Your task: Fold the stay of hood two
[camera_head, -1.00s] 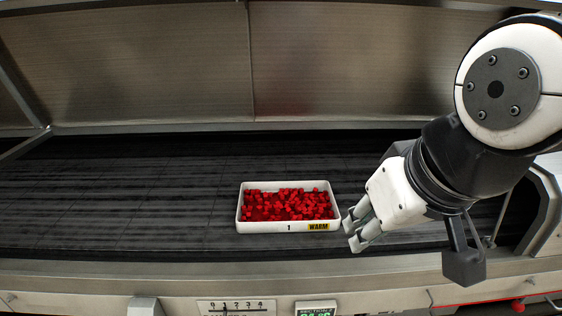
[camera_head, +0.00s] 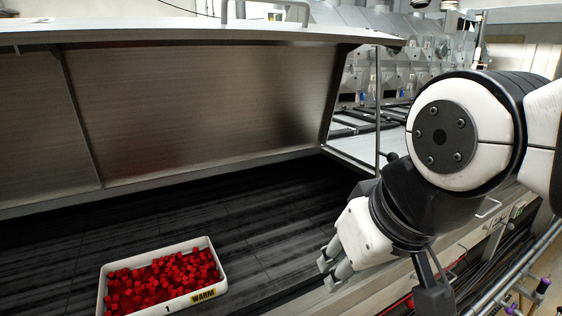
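A large metal hood (camera_head: 200,100) stands raised over a dark conveyor bed. No hood number is readable, so I cannot tell if it is hood two. A thin upright rod (camera_head: 377,110), which looks like its stay, stands under the hood's front right corner.
A white tray (camera_head: 104,292) labelled "1 WARM" holds red cubes (camera_head: 160,280) on the bed at lower left. More machine sections with grey hoods (camera_head: 405,65) stand beyond at upper right. Pipes with purple fittings (camera_head: 543,285) run at lower right.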

